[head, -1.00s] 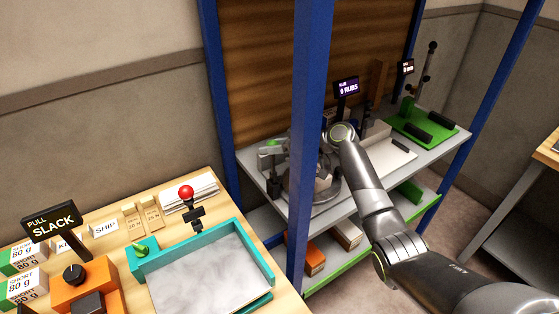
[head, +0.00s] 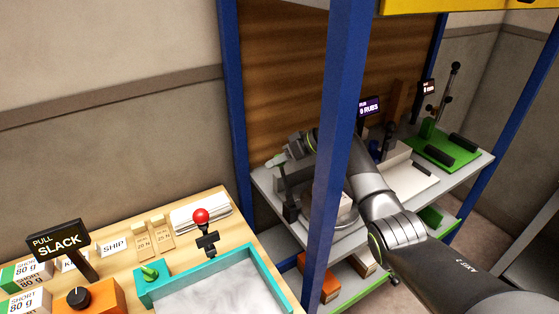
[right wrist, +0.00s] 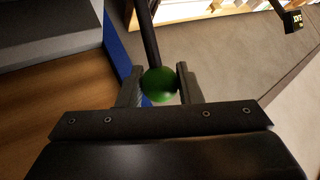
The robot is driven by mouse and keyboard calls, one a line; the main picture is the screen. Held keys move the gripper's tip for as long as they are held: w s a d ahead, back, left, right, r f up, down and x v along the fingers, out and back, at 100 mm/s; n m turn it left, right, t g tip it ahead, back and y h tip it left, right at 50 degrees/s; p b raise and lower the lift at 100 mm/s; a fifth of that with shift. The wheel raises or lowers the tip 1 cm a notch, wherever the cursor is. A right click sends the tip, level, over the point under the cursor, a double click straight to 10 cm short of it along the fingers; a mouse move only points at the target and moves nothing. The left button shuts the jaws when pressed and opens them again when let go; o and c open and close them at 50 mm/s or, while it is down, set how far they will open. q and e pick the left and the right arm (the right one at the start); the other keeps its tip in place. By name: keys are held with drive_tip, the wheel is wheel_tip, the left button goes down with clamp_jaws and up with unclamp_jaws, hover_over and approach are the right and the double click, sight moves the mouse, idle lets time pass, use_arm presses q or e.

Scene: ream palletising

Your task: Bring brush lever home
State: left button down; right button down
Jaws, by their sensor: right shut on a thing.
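The brush lever is a dark rod with a green ball knob (right wrist: 159,86), seen in the right wrist view. My right gripper (right wrist: 160,80) has one finger on each side of the knob and is shut on it. In the head view, my right gripper (head: 281,160) is at the left end of the grey shelf, behind the blue post. The lever's foot and a round grey machine (head: 340,208) below are partly hidden by my arm and the post. My left gripper is not in view.
A blue post (head: 337,150) stands in front of the grey shelf (head: 265,183). A dark "0 RUBS" display (head: 370,106) and a green mat (head: 447,150) are farther right. A wooden bench at left holds a teal tray (head: 262,257) and a red knob (head: 201,216).

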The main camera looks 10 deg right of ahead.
idle(0.3)
drive_tip(key=c, duration=1.1)
unclamp_jaws()
drive_tip(key=shift+w+a+f, duration=0.1)
drive_tip(key=shift+w+f, duration=0.05)
drive_tip(key=shift+w, duration=0.05)
drive_tip(key=shift+o, duration=0.2)
drive_tip(key=b+v, duration=0.4)
drive_tip(key=v, duration=1.3)
drive_tip(key=shift+r, duration=0.25)
